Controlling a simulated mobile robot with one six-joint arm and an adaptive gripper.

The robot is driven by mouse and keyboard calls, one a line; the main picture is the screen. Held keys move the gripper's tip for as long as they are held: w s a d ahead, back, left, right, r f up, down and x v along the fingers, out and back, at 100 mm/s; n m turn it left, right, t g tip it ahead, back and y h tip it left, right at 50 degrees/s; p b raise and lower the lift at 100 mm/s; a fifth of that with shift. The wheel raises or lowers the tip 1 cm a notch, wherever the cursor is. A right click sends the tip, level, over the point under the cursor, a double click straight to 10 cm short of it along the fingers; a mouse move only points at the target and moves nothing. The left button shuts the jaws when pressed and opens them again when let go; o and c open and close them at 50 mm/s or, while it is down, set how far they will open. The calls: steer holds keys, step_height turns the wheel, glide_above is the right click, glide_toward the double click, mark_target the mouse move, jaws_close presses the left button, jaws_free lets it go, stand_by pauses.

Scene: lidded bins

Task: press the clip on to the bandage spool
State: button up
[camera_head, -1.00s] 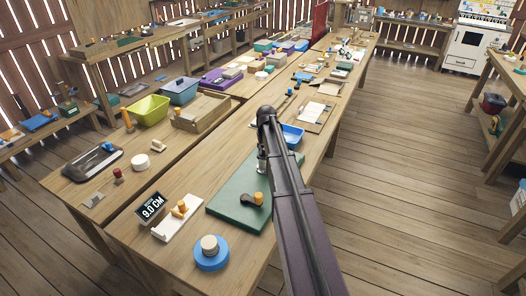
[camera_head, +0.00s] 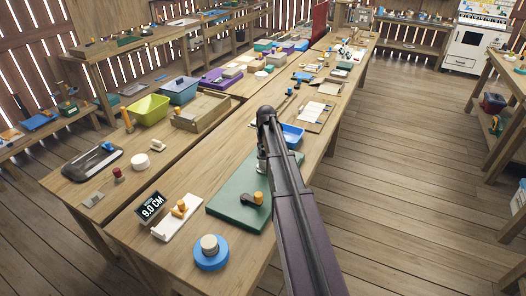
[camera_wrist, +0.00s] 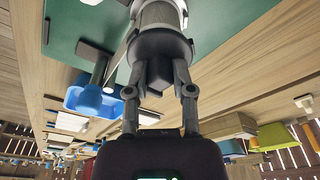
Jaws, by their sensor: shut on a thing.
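In the wrist view my gripper (camera_wrist: 160,82) is shut on the dark grey clip (camera_wrist: 160,48), its fingers on either side of the clip's narrow block. The clip's wide curved part lies against the pale grey bandage spool (camera_wrist: 160,14), which is cut off by the top of the picture. I cannot tell whether the clip is fully seated around it. The spool is at the green board (camera_wrist: 75,22). In the head view this board (camera_head: 228,206) lies on the near table, and my arm covers its right part and hides my gripper.
A dark piece with an orange cylinder (camera_head: 258,197) stands on the board's front part. A blue tray (camera_head: 292,135) is just behind the board.

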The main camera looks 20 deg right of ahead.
steer(key=o, duration=0.8)
steer(key=shift+o, duration=0.4)
steer(key=o, duration=0.4)
steer(key=shift+c, duration=0.2)
steer(key=shift+r, duration=0.2)
steer(key=shift+r+p, duration=3.3)
steer(key=shift+p, duration=0.2)
